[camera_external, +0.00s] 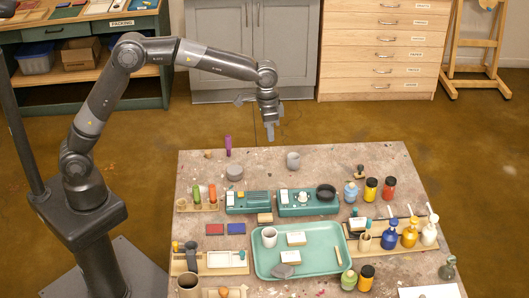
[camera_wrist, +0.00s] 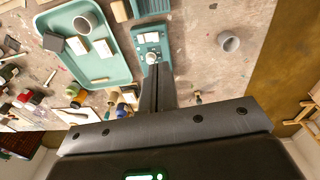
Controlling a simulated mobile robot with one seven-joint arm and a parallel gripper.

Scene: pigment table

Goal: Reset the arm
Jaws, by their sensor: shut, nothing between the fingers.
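My arm (camera_external: 215,62) rises from its base on the left and bends over toward the table's far edge. My gripper (camera_external: 270,134) hangs pointing down, above and beyond the far edge of the table. In the wrist view the gripper (camera_wrist: 153,72) shows as two dark fingers close together with nothing between them. It is shut and touches nothing that I can see.
Grey cabinets (camera_external: 225,25) and wooden drawers (camera_external: 375,75) stand behind. Open floor lies between.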

